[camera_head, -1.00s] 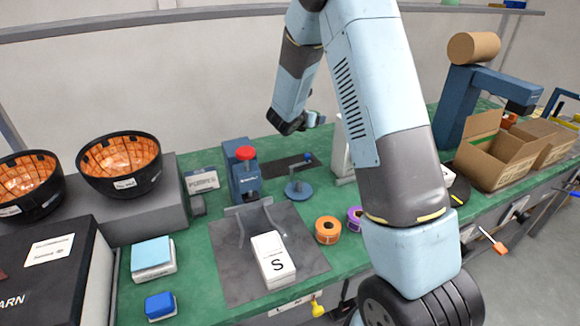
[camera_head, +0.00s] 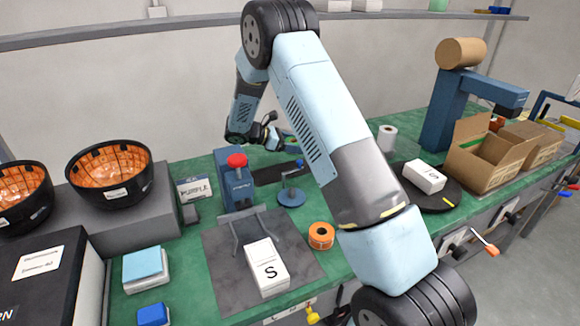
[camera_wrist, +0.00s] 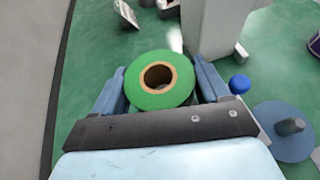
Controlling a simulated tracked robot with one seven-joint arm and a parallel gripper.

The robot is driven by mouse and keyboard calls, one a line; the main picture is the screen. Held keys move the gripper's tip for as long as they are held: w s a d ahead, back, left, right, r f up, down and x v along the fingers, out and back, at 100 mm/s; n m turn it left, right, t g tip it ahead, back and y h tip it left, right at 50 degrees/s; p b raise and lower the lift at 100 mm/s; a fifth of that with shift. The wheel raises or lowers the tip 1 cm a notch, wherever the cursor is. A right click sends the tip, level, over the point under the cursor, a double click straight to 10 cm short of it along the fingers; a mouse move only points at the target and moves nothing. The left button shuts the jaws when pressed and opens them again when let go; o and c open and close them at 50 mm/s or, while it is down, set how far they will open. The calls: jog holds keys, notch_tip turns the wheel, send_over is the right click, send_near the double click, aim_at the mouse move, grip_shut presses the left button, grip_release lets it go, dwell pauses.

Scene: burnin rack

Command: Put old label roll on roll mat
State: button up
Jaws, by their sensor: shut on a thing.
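The green label roll (camera_wrist: 138,88), with a brown cardboard core, sits between the two blue fingers of my gripper (camera_wrist: 160,78) in the wrist view. My gripper is shut on it and holds it above the green bench. In the head view my gripper (camera_head: 272,135) is at the back of the bench, above and behind the blue spindle stand (camera_head: 290,197); the roll is barely visible there. A dark flat strip (camera_head: 268,175) lies on the bench behind the stand. I cannot tell for sure which surface is the roll mat.
An orange roll (camera_head: 321,236) lies beside a grey mat (camera_head: 222,272) that bears a white box marked S (camera_head: 266,268). A blue press with a red knob (camera_head: 237,161) stands left of the stand. A blue knob (camera_wrist: 240,84) and white upright housing (camera_wrist: 212,30) are near my gripper.

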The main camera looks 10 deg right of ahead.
jog(key=shift+f, duration=4)
jog(key=o, duration=1.1)
jog(key=shift+f, duration=0.1)
